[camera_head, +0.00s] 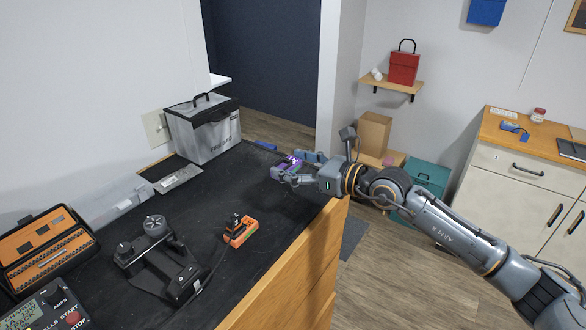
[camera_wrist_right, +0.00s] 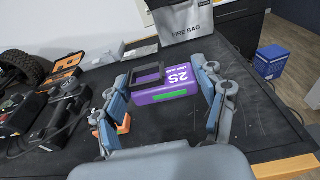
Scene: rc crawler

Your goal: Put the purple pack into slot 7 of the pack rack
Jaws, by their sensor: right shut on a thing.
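The purple pack (camera_head: 291,161) is at the tip of my right gripper (camera_head: 287,170), over the far right part of the black bench top. In the right wrist view, the pack (camera_wrist_right: 166,91) sits between the fingers of my right gripper (camera_wrist_right: 166,98), which are shut on its sides. I cannot pick out the pack rack or a slot marked 7 in either view. My left gripper is in neither view.
A silver fire bag (camera_head: 207,136) stands at the back of the black-topped bench (camera_head: 215,195). An orange and black device (camera_head: 240,231), a black stand (camera_head: 160,258), an orange-lined case (camera_head: 40,250) and a charger (camera_head: 45,307) occupy the left and front. The middle right is mostly clear.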

